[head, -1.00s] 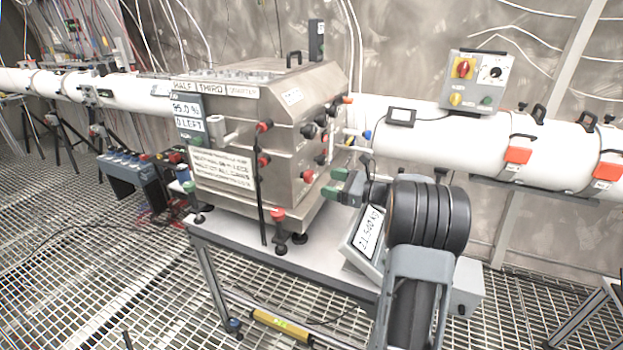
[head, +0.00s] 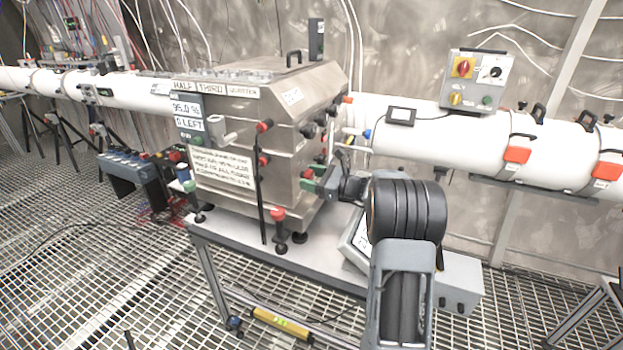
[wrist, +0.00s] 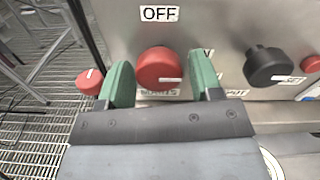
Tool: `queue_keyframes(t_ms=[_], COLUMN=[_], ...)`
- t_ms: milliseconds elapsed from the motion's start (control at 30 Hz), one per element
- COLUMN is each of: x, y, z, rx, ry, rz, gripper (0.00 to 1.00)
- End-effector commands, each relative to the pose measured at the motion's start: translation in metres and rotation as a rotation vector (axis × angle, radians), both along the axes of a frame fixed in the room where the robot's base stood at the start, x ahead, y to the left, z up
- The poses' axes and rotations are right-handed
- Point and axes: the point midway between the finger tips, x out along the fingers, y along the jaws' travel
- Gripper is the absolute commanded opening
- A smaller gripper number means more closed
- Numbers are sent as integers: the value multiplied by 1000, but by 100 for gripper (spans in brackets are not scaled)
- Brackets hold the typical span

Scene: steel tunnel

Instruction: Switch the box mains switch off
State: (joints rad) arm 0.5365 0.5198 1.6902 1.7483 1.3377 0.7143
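The steel box (head: 270,135) stands on a table, with several red and black knobs on its side. In the wrist view a large red knob (wrist: 160,67) sits on the box face below an "OFF" label (wrist: 159,13). The lettering below the knob is partly hidden. My gripper (wrist: 163,82) has its green fingers on either side of this red knob, with a visible gap on each side. It is open. In the head view my gripper (head: 312,186) is at the right side of the box, and my arm hides part of what lies behind it.
A black knob (wrist: 268,66) is right of the gripper, and another red knob (wrist: 89,82) is close on the left. A grey instrument (head: 356,240) sits on the table behind my arm. A white pipe (head: 440,145) runs right from the box.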

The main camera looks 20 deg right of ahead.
Motion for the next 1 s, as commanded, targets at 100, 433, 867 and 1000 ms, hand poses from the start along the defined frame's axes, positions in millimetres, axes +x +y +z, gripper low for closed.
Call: queue_keyframes(t_ms=[100, 433, 867, 1000], x=[0, 0, 0, 0], y=[0, 0, -1, -1], z=[0, 0, -5, -7], rx=[0, 0, -119, -212], ry=[0, 0, -111, -196], rz=[0, 0, 0, 0], gripper=[47, 20, 20, 20])
